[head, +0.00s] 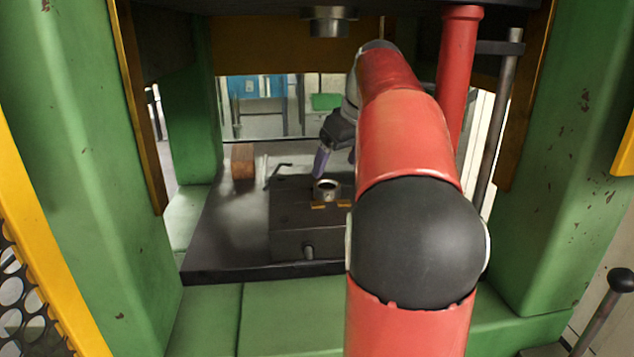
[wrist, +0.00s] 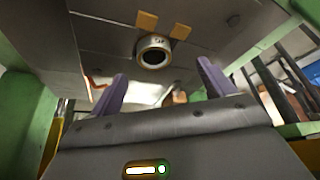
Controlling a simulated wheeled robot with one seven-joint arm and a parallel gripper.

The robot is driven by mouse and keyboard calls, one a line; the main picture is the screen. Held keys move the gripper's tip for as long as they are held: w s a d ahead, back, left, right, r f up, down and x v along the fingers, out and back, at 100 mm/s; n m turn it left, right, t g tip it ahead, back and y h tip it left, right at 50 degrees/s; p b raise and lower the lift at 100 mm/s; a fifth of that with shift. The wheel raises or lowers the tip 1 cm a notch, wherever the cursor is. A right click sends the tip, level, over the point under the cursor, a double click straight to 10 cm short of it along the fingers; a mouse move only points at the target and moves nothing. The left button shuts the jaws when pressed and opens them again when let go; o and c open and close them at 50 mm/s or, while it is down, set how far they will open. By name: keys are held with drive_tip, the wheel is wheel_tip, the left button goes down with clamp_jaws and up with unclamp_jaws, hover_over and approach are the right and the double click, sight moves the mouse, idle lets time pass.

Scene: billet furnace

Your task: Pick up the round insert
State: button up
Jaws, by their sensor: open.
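The round insert (head: 326,187) is a short metal ring with a dark hole. It sits upright on the dark block (head: 308,237) on the press bed, beside small orange-yellow tabs. In the wrist view the insert (wrist: 154,51) lies beyond my fingertips, near the middle top. My gripper (wrist: 161,88) is open, its two purple fingers apart with nothing between them. In the head view my gripper (head: 320,162) is just above and behind the insert, to its left, not touching it. My red arm hides the right part of the block and bed.
A brown block (head: 243,161) and a bent dark rod (head: 277,172) lie on the bed's left rear. A metal ram (head: 329,22) hangs above. Green press columns (head: 75,150) stand on both sides, and a red post (head: 459,80) stands at the right. The bed's left front is clear.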

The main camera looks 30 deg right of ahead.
sight(326, 186)
drive_tip(key=shift+w+d+f, duration=0.3)
drive_tip(key=shift+w+f, duration=0.1)
drive_tip(key=shift+w, duration=0.05)
drive_tip(key=shift+b+x, duration=0.35)
drive_tip(key=shift+x, duration=0.5)
drive_tip(key=b+x, duration=0.1)
drive_tip(key=x, duration=0.4)
drive_tip(key=shift+w+d, duration=0.15)
drive_tip(key=shift+w, duration=0.15)
drive_tip(key=shift+c, duration=0.2)
drive_tip(key=c, duration=1.5)
drive_tip(key=shift+r, duration=0.1)
drive_tip(key=shift+r, duration=0.1)
